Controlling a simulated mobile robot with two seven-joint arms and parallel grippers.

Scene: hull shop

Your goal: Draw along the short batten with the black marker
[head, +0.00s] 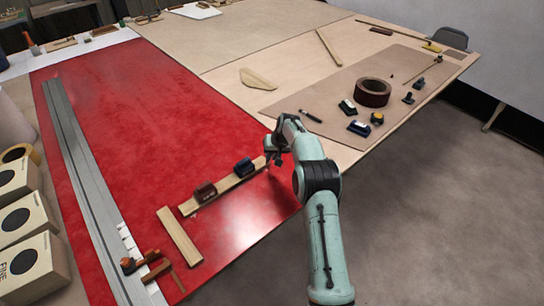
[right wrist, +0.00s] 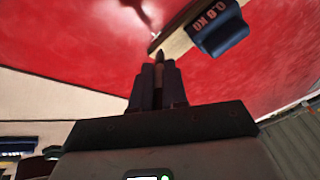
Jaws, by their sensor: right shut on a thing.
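A pale wooden batten, which I take to be the short batten (head: 222,187), lies slantwise on the red sheet (head: 130,110). A dark red weight (head: 204,192) and a blue weight (head: 243,168) sit on it. My right gripper (head: 276,156) is at the batten's far right end. In the right wrist view it is shut on a dark, pointed marker (right wrist: 158,82). The marker's tip is beside the batten end (right wrist: 176,42), near the blue weight (right wrist: 221,30); I cannot tell whether it touches the sheet. My left gripper is not in view.
A loose wood strip (head: 180,235) lies nearer, beside a long grey rail (head: 90,180). Orange-handled tools (head: 150,264) lie at the front. A tape roll (head: 373,93) and small items stand on the brown mat (head: 325,85) at right. The red sheet's middle is clear.

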